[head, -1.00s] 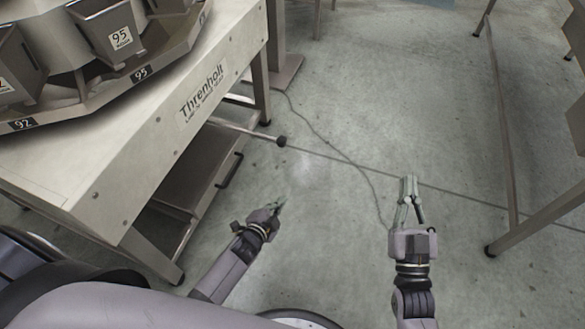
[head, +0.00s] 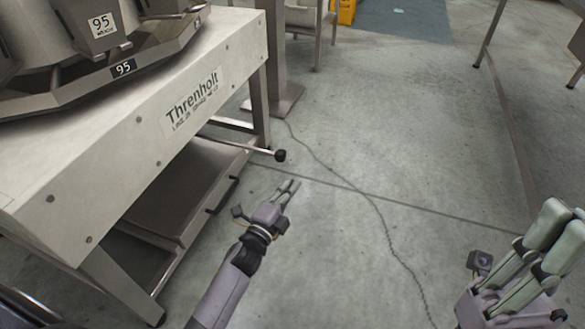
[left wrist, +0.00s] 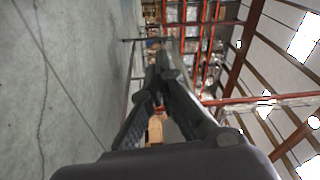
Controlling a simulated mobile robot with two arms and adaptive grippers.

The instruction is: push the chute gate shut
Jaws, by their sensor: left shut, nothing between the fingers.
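A thin metal rod with a black ball knob (head: 280,155) sticks out to the right from under the Threnholt machine in the head view. Below it a grey tray-like panel with a black handle (head: 222,195) sits under the frame. I cannot tell which part is the chute gate itself. My left gripper (head: 291,187) is shut and empty, just below the knob in the picture and apart from it. Its fingers (left wrist: 160,68) fill the middle of the left wrist view. My right gripper (head: 552,240) is at the lower right, far from the knob; its jaw state is unclear.
The Threnholt machine frame (head: 120,155) stands on the left, with its legs on the floor. A yellow object (head: 346,11) is far back.

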